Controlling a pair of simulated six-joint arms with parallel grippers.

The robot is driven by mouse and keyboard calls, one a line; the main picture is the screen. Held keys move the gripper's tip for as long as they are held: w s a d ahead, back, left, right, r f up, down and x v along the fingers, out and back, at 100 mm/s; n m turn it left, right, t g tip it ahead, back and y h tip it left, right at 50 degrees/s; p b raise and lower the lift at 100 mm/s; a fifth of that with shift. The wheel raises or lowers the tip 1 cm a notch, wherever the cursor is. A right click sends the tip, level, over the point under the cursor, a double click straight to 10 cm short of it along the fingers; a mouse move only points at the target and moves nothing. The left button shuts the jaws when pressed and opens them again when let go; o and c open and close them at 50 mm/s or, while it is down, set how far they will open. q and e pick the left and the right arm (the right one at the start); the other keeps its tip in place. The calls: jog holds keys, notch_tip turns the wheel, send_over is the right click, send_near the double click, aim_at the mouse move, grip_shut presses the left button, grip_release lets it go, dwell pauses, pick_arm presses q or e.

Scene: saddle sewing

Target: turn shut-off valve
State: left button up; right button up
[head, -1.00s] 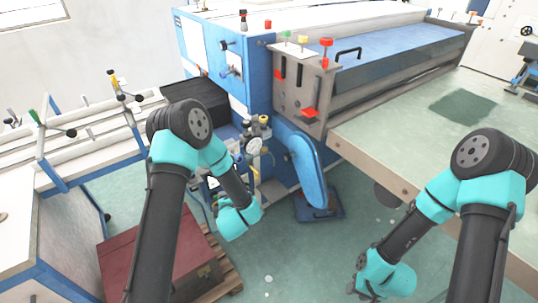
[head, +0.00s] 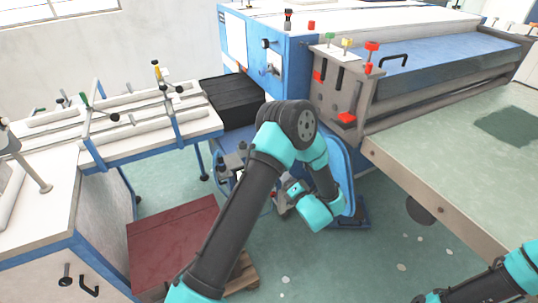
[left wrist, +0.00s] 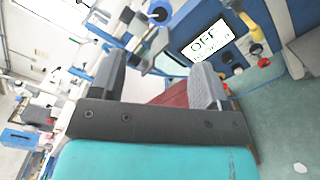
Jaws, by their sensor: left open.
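In the left wrist view, a yellow lever-like part with a dark end (left wrist: 246,28) stands beside a white sign reading "OFF" (left wrist: 208,42); it looks like the shut-off valve's handle, but I cannot be sure. A red knob (left wrist: 263,62) is below it. My left gripper (left wrist: 158,62) is open, its two grey fingers apart with nothing held between them. The sign and yellow part lie beyond and to the right of the fingers, apart from them. In the head view my left gripper (head: 285,193) is low beside the blue machine, and my arm hides much there. My right gripper is out of view.
The blue machine (head: 262,60) and its green-topped table (head: 440,170) stand to the right. A dark red box (head: 172,240) sits on the floor at left, beside a white bench (head: 75,195).

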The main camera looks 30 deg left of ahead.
pick_arm(q)
jog(key=x, duration=1.6)
jog(key=shift+w+a, duration=0.1)
jog(key=shift+a, duration=0.2)
jog(key=c, duration=0.9)
